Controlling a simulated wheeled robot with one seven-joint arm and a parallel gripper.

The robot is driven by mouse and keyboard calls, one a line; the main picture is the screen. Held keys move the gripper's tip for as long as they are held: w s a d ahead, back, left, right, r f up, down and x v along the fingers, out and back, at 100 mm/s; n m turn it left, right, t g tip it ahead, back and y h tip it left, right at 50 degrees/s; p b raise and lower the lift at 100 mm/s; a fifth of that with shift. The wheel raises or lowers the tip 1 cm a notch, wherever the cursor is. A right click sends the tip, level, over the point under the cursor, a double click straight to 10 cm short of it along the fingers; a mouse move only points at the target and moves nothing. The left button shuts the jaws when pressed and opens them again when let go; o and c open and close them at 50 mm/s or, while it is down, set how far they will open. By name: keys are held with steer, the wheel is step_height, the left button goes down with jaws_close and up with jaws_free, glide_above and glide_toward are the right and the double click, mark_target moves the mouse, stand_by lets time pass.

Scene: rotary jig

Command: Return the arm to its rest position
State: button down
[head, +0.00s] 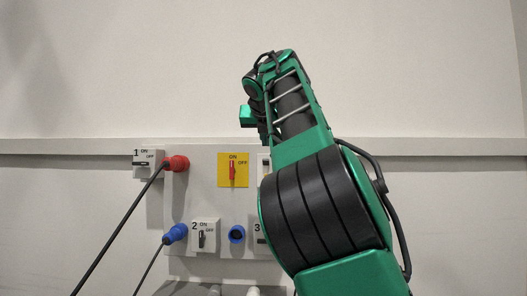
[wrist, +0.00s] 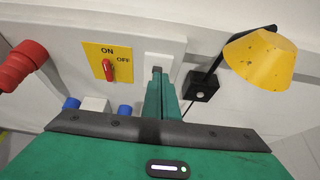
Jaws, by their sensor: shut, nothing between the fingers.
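My arm rises from the lower right of the head view, green and black, and stands in front of a light panel (head: 201,179). My gripper (wrist: 158,72) shows in the wrist view with its green fingers together and nothing between them. In the head view the gripper itself is mostly hidden by the arm. The fingertips appear in front of the panel, to the right of a yellow plate with a red switch (wrist: 109,68); I cannot tell if they touch anything.
A red plug (head: 177,163) and a blue plug (head: 175,234) with black cables sit on the panel's left. A blue socket (head: 236,234) and switch boxes 1 (head: 148,158) and 2 (head: 206,234) are near. A yellow lamp (wrist: 260,57) stands right of the fingers. The wall above is bare.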

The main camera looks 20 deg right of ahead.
stand_by(0.4)
steer(key=s+d+f+m+g, duration=0.1)
steer(key=d+f+m, duration=0.3)
steer(key=d+f, duration=0.3)
steer(key=s+d+f+m+g, duration=0.2)
steer(key=d+f+m, duration=0.25)
steer(key=d, duration=0.55)
steer(key=s+d+f+m+g+y, duration=0.1)
steer(key=s+d+f+m+y, duration=0.1)
steer(key=s+d+f+m, duration=0.45)
steer(key=s+d+f+m+g+y, duration=0.15)
steer(key=s+f+m, duration=0.25)
steer(key=f, duration=0.6)
steer(key=s+a+f+m+g, duration=0.2)
steer(key=s+a+f+m, duration=0.2)
steer(key=s, duration=0.8)
steer(key=s+a+f+m+g+y, duration=0.1)
steer(key=s+a+f+m, duration=0.3)
steer(key=s+f+m, duration=0.4)
steer(key=s+a+f+m+g, duration=0.3)
steer(key=s+a+f+m, duration=0.2)
steer(key=s+f, duration=0.8)
steer(key=s+m, duration=0.1)
steer(key=s, duration=0.2)
steer(key=shift+s+m, duration=0.2)
steer(key=shift+m, duration=0.2)
